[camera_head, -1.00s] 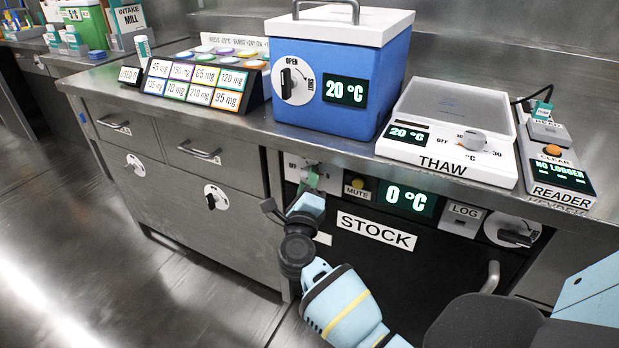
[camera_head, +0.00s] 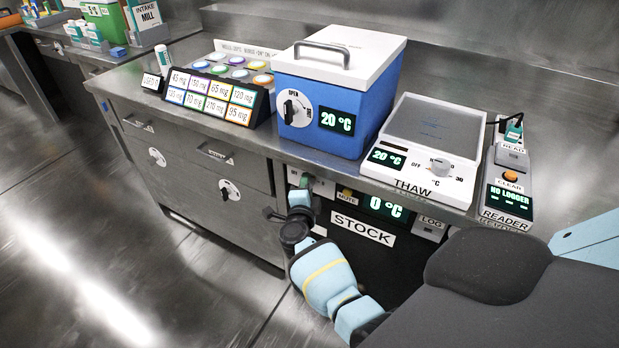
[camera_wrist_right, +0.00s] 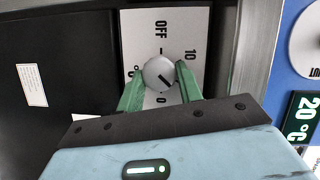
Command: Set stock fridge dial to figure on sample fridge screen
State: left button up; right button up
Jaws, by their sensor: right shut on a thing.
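The stock fridge (camera_head: 352,262) is the dark-fronted unit under the counter, labelled STOCK, and its screen (camera_head: 385,208) reads 0 °C. Its dial (camera_wrist_right: 159,74) is a round grey knob with a dark pointer line on a white plate marked OFF, 10 and 0. My right gripper (camera_wrist_right: 160,88) has its green fingers on either side of this knob and is shut on it. In the head view the right gripper (camera_head: 304,184) covers most of the dial. No screen labelled as the sample fridge's can be made out. My left gripper is not in view.
Above on the counter stand a blue box (camera_head: 350,147) with a 20 °C screen, a THAW plate (camera_head: 395,173) reading 20 °C and a READER (camera_head: 508,202) showing NO LOGGER. Drawers (camera_head: 215,160) lie left of the fridge. Floor (camera_head: 100,240) at left is clear.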

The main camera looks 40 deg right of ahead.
jog(key=n+g+p, duration=0.1)
jog(key=n+p, duration=0.1)
jog(key=p, duration=0.1)
jog(key=shift+r, duration=0.1)
dwell(0.3)
jog(key=o, duration=1)
jog(key=shift+a, duration=0.1)
